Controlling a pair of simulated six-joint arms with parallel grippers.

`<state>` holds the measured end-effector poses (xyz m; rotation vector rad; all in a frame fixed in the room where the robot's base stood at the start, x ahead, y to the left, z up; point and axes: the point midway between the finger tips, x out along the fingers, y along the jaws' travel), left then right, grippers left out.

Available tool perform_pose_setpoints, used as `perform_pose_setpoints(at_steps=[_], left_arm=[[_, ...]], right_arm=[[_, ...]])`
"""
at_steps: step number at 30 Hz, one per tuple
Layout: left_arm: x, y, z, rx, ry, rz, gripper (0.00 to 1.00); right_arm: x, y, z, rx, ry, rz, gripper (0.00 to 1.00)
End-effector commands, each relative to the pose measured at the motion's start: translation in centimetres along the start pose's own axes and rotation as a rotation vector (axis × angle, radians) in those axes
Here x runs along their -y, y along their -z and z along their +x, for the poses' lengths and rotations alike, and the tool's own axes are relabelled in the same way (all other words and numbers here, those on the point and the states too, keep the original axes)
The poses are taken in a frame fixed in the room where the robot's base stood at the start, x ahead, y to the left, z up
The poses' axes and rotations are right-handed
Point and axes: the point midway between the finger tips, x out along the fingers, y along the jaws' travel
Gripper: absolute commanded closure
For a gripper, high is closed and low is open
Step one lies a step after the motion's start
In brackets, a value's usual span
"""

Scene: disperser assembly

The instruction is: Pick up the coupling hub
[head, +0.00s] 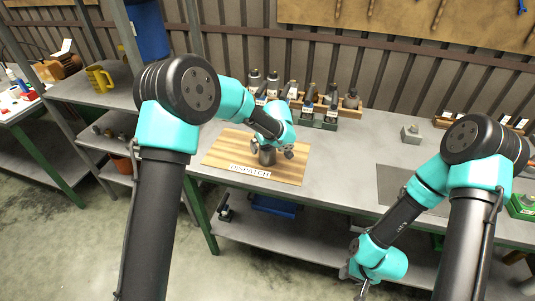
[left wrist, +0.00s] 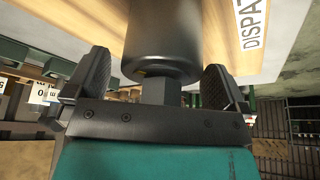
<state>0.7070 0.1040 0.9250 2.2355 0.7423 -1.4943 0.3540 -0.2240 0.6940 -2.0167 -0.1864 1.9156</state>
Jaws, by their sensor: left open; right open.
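A dark grey cylindrical part (head: 267,156) stands on the wooden board marked DISPATCH (head: 222,156). No label tells whether it is the coupling hub. In the left wrist view the dark cylinder (left wrist: 160,50) fills the top middle, with a narrower stub towards the gripper's base. My left gripper (left wrist: 156,68) is open, with one finger on each side of the part; I see no firm contact. In the head view its wrist hides some of the part. My right gripper (head: 360,289) is open and empty, low in front of the table's edge.
A row of labelled bottles and tools in holders (head: 310,103) stands at the back of the table. A small grey block (head: 411,133) sits to the right, near a dark mat (head: 392,183). The tabletop (head: 345,150) between board and mat is clear.

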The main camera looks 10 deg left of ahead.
Motion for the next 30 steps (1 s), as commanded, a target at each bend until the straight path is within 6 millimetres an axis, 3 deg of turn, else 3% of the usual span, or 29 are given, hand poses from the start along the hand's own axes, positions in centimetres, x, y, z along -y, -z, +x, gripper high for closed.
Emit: perform_pose_setpoints(at_steps=[10, 30], left_arm=[[0.0, -0.01, -0.04, 0.0, 0.0, 0.0, 0.0], [0.0, -0.01, -0.05, 0.0, 0.0, 0.0, 0.64]], right_arm=[[0.0, 0.0, 0.0, 0.0, 0.0, 0.0, 0.57], [0.0, 0.0, 0.0, 0.0, 0.0, 0.0, 0.57]])
